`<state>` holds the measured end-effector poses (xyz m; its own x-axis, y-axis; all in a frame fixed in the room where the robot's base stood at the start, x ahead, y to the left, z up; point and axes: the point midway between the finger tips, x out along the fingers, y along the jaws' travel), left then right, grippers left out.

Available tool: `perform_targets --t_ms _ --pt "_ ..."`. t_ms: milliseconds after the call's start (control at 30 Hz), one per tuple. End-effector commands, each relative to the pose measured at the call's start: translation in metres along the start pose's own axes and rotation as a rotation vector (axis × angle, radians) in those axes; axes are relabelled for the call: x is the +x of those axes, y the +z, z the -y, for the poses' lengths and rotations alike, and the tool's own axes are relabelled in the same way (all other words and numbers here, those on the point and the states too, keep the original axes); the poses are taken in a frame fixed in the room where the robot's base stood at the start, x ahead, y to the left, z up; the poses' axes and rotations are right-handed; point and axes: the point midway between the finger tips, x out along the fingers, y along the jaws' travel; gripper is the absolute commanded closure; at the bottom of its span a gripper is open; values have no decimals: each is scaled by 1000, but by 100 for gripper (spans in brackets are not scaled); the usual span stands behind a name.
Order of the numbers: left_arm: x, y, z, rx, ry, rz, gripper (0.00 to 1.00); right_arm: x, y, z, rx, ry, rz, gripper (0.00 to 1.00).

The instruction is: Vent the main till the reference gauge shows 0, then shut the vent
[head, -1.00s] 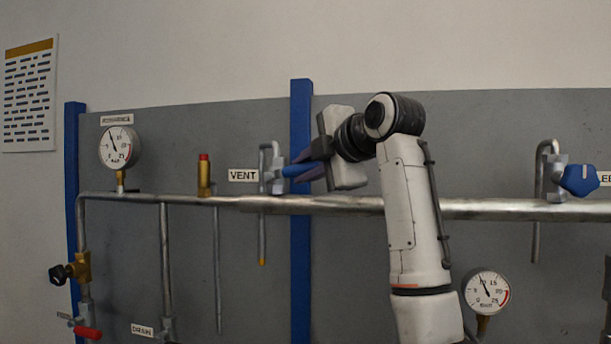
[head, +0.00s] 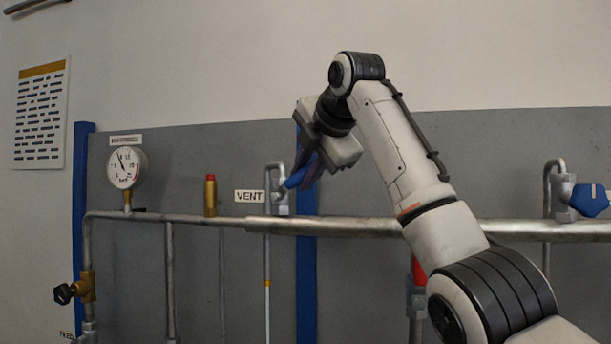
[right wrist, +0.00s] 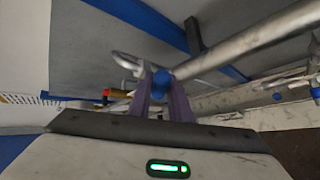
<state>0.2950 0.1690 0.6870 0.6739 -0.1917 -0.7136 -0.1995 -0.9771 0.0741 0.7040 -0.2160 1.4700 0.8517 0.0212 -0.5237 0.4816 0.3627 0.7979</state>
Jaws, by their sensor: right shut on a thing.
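The vent valve (head: 279,202) sits on the pipe beside the VENT label (head: 250,196). Its blue lever (head: 296,180) slants up to the right. My right gripper (head: 308,168) is shut on this lever, and its jaws partly hide it. In the right wrist view the purple fingers (right wrist: 160,100) stand either side of the blue lever (right wrist: 161,80). The reference gauge (head: 126,167) is at the left under its label; its needle points up and left, clearly off upright, but the exact reading is too small to tell. My left gripper is not in view.
A horizontal main pipe (head: 180,217) crosses the panel. A brass fitting with a red cap (head: 210,194) stands left of the vent. Another blue-handled valve (head: 588,200) is at the right. A red handle (head: 418,270) shows behind my right arm.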

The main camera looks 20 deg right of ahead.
Motion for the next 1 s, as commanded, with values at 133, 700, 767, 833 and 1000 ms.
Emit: perform_targets --t_ms 133,700,767,833,1000 --pt "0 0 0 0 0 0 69 0 0 0 -3 -1 0 100" --pt "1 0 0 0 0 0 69 -1 -1 0 -1 1 -1 63" --pt "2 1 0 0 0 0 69 -4 -1 0 0 2 0 63" --pt "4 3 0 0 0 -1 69 -12 -1 0 0 5 0 63" --pt "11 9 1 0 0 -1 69 -44 0 1 0 5 2 63"
